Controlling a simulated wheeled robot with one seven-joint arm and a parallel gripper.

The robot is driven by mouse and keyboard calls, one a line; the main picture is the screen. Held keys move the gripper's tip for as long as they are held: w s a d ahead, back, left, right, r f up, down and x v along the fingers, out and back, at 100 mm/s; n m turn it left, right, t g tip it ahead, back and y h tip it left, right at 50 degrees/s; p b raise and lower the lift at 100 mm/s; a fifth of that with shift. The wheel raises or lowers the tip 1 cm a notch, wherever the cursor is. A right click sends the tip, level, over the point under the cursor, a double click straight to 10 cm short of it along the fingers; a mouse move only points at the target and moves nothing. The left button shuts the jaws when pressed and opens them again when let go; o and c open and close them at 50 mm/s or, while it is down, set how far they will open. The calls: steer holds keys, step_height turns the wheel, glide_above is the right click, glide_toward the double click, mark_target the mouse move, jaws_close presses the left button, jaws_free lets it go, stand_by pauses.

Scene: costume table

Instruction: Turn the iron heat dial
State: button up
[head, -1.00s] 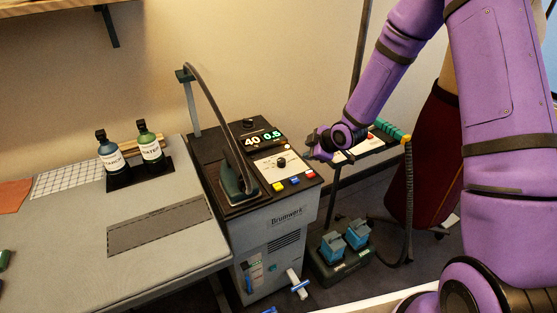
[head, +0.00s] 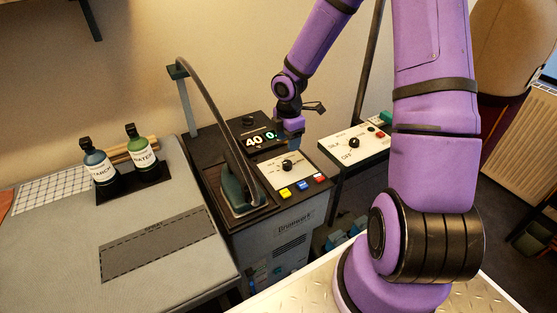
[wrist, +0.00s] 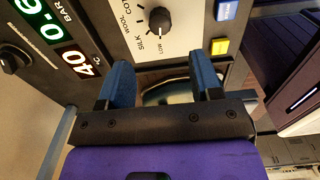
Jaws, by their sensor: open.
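The heat dial (head: 287,164) is a black round knob on a white plate on the iron station's top panel. In the wrist view the dial (wrist: 160,20) has a white pointer line and fabric words around it; the pointer is at the word that seems to read LOW. The iron (head: 239,190) stands left of the dial plate. My gripper (head: 292,141) is just above and behind the dial in the head view. In the wrist view my gripper (wrist: 163,76) has its two blue fingers apart and empty, with the dial beyond the tips, not between them.
Yellow (head: 285,193), blue and red buttons line the station's front edge. A display (head: 262,139) reads 40. Another panel with a black knob (head: 354,143) stands to the right. Two bottles (head: 142,155) are on the table at left. The iron's cord arches over the station.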

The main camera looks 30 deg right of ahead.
mark_target(287, 162)
step_height(287, 162, down, 10)
steer(key=shift+r, duration=0.2)
stand_by(0.3)
steer(key=c, duration=0.9)
